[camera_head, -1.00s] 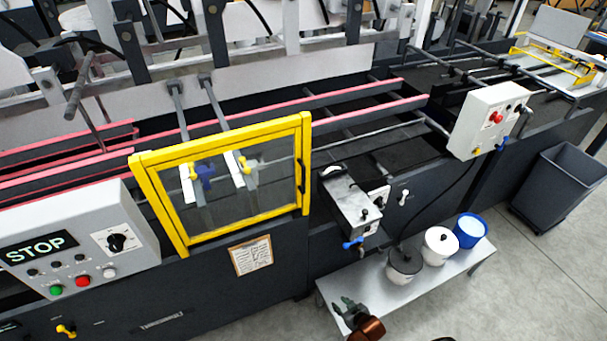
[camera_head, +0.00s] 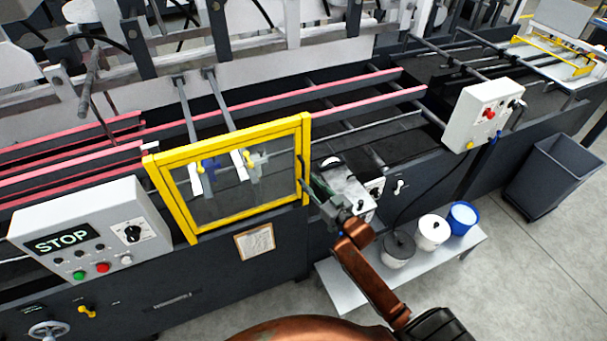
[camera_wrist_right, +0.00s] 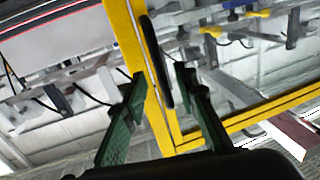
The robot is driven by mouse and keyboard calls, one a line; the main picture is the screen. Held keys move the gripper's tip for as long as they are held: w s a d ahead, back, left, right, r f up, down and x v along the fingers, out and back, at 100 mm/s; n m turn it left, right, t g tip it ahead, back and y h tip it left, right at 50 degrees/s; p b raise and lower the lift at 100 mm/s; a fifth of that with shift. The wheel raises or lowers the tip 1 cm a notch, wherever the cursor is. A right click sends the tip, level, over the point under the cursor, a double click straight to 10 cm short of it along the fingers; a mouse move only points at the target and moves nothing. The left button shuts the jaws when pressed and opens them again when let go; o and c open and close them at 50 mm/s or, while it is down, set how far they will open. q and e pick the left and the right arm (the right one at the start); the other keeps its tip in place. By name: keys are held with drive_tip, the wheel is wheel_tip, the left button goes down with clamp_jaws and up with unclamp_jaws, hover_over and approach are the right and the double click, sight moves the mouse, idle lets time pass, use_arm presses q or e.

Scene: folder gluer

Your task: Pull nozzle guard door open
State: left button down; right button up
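The nozzle guard door (camera_head: 232,132) is a yellow frame with a clear pane, upright along the machine's front; it looks shut. In the right wrist view the black bar handle (camera_wrist_right: 156,60) runs along the yellow upright (camera_wrist_right: 127,40). My right gripper (camera_head: 309,180) is at the door's right edge. In the wrist view its two green fingers (camera_wrist_right: 160,78) are apart, with the handle's lower end between them; contact cannot be told. My left gripper is not in view.
A grey STOP control panel (camera_head: 92,238) stands left of the door. A metal box unit (camera_head: 345,183) is just right of my gripper. A low bench (camera_head: 343,290) with several pots is below right. A dark bin (camera_head: 556,178) stands on the floor.

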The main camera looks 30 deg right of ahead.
sight(304, 177)
drive_tip(key=shift+w+a, duration=0.15)
drive_tip(key=shift+w, duration=0.95)
drive_tip(key=shift+w+a, duration=0.1)
drive_tip(key=shift+w, duration=1)
clamp_jaws()
